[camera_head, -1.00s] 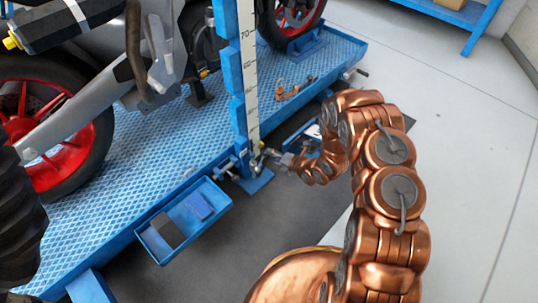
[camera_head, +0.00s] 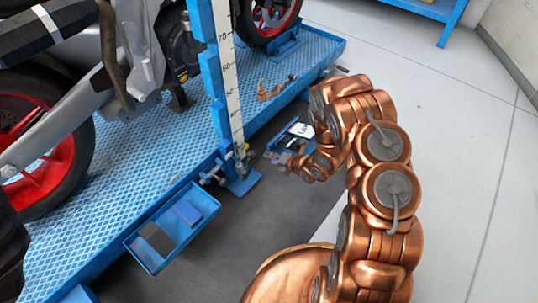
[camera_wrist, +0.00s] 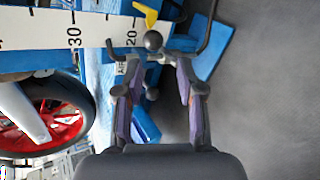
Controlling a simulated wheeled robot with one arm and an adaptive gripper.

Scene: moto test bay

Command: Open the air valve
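The upright blue post with a white number scale (camera_head: 228,85) stands at the edge of the blue lift platform. Low on it, small valve fittings (camera_head: 241,157) show in the head view. Whether the lever is the air valve's handle I cannot tell for certain.
A blue tray (camera_head: 172,228) hangs on the platform's near side. The motorcycle's red wheel (camera_head: 45,165) stands on the platform (camera_head: 120,180). A blue box with a white label (camera_head: 297,135) lies behind my gripper. Floor (camera_head: 450,120) on the right is clear.

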